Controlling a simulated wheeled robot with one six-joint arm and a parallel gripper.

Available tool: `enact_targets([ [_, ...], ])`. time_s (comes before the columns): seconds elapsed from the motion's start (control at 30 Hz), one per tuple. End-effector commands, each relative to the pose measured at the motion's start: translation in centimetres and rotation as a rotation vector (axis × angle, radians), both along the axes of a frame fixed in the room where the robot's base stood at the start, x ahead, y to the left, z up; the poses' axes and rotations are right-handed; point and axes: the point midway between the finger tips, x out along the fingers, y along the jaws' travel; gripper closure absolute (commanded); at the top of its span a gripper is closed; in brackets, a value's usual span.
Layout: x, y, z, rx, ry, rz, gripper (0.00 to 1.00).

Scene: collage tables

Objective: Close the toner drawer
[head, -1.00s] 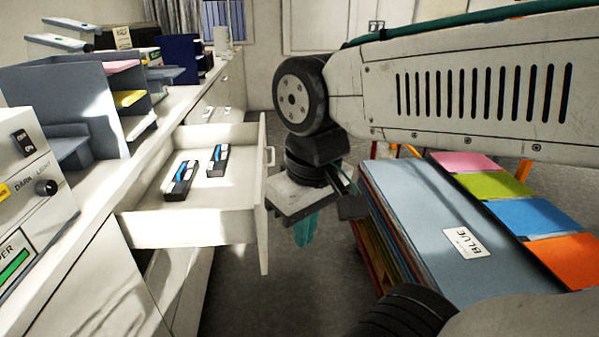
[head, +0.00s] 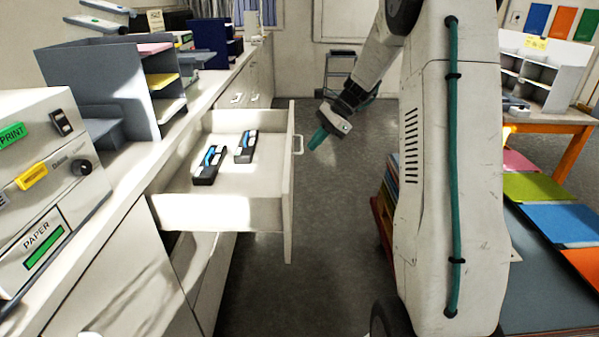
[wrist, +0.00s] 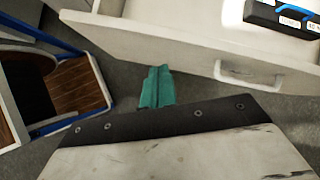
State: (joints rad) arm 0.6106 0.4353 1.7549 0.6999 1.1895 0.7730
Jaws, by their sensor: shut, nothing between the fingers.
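The toner drawer (head: 222,212) is pulled out from the white cabinet on the left in the head view. Two black toner cartridges with blue strips, one (head: 208,166) and another (head: 246,147), lie inside it. Its front panel has a small white handle (head: 298,145). My gripper (head: 317,138) is shut and empty, just to the right of the drawer front near the handle. In the wrist view, the teal fingertips (wrist: 156,88) are close to the drawer front (wrist: 175,50), with the handle (wrist: 245,75) to their right. I cannot tell whether they touch the panel.
The counter above holds a grey paper sorter (head: 105,85) and a machine (head: 45,190) with labelled switches. A step stool (head: 350,68) stands at the back. A table with coloured sheets (head: 565,223) lies at the right. The grey floor (head: 330,220) before the drawer is clear.

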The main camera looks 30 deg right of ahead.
Motion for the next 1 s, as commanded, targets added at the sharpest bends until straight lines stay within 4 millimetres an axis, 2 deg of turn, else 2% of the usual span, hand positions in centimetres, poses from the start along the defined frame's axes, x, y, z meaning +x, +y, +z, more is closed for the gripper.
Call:
enact_targets([
  [0.03,0.9,-2.4,-2.1,0.042,0.023,-0.078,1.0],
  [0.1,1.8,-5.0,-4.1,0.094,0.046,-0.173,1.0],
  [0.2,2.6,-7.8,-6.5,0.15,0.07,-0.275,1.0],
  [0.3,3.0,-9.5,-7.9,0.185,0.083,-0.337,1.0],
  [0.37,3.1,-10.0,-8.5,0.197,0.089,-0.357,1.0],
  [0.57,3.9,-9.2,-10.1,0.204,0.093,-0.368,1.0],
  [0.9,6.7,-4.8,-15.1,0.202,0.093,-0.363,1.0],
  [1.0,7.6,-3.6,-15.8,0.201,0.09,-0.363,1.0],
])
